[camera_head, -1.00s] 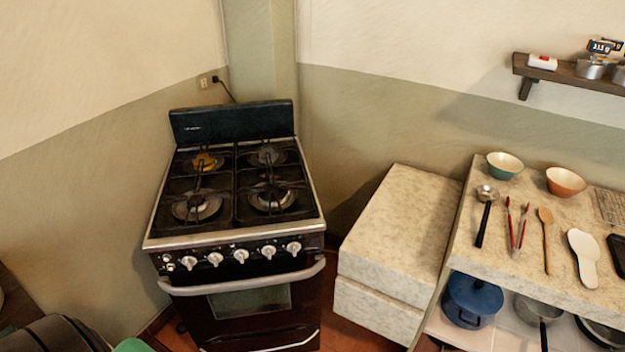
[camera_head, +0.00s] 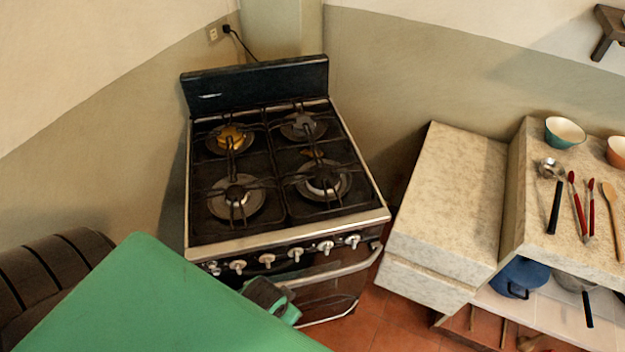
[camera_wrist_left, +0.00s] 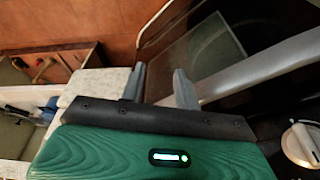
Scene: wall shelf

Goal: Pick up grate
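The stove (camera_head: 262,239) carries black wire grates over its burners; one lies over the left burners (camera_head: 232,160) and one over the right burners (camera_head: 312,160). My left gripper (camera_wrist_left: 159,78) is open in the left wrist view, its two grey fingers apart with nothing between them. It is by the oven front, near the oven handle (camera_wrist_left: 260,75), below the stove top and apart from the grates. In the head view the green left arm covers the lower left, and only part of the gripper body shows below the knobs. My right gripper is out of view.
A stone-topped block (camera_head: 450,200) stands right of the stove. The counter (camera_head: 540,245) beyond holds a teal bowl (camera_head: 565,132), an orange bowl (camera_head: 618,150) and several utensils. A blue pot (camera_head: 518,277) sits on the shelf below. Tiled floor (camera_head: 395,325) shows in front.

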